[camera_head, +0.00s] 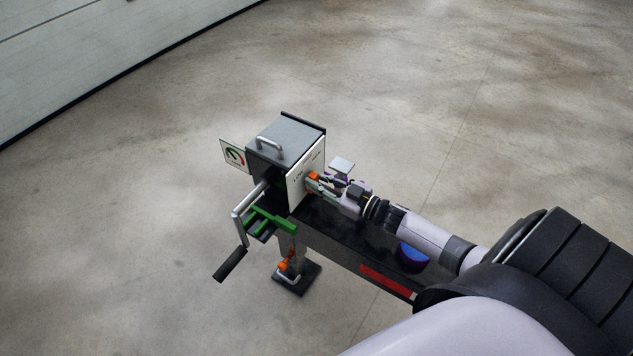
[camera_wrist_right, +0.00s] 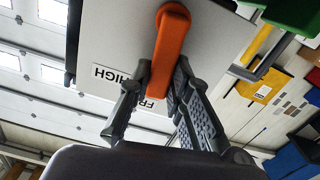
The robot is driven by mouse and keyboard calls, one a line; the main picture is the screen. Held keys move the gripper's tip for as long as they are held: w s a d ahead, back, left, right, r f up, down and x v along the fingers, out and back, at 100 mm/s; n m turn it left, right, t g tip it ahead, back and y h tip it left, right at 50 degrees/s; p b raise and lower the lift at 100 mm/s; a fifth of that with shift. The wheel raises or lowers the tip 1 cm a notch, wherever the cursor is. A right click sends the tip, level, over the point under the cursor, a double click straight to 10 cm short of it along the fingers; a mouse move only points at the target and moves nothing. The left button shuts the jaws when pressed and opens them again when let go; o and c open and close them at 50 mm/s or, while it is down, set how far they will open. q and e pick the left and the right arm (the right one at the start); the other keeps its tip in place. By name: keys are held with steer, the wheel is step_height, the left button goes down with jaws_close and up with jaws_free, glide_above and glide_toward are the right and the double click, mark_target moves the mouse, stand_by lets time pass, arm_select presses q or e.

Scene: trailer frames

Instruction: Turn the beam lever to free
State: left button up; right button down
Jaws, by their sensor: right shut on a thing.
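The orange beam lever (camera_head: 313,176) sits on the white plate (camera_head: 300,183) on the side of a grey box. My right gripper (camera_head: 320,186) is at the plate, shut on the lever. In the right wrist view the lever (camera_wrist_right: 173,32) runs from its rounded end down between the two fingers of my right gripper (camera_wrist_right: 164,78). Beside it, the plate (camera_wrist_right: 220,40) carries a label reading HIGH and another starting with FR, partly hidden by the fingers and lever. My left gripper is not in view.
The grey box (camera_head: 287,134) with a handle stands on a dark beam (camera_head: 340,237). A crank with a black grip (camera_head: 230,264) and a green bracket (camera_head: 270,220) stick out at the left. A blue round thing (camera_head: 413,256) is below my right arm. The concrete floor around is clear.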

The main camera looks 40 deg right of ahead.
steer(key=shift+w+d+m, duration=0.1)
steer(key=shift+d+m, duration=0.25)
steer(key=shift+m, duration=0.45)
steer(key=c, duration=1.5)
jaws_free()
steer(key=v, duration=0.7)
steer(key=shift+s+d, duration=0.1)
steer(key=shift+s, duration=0.2)
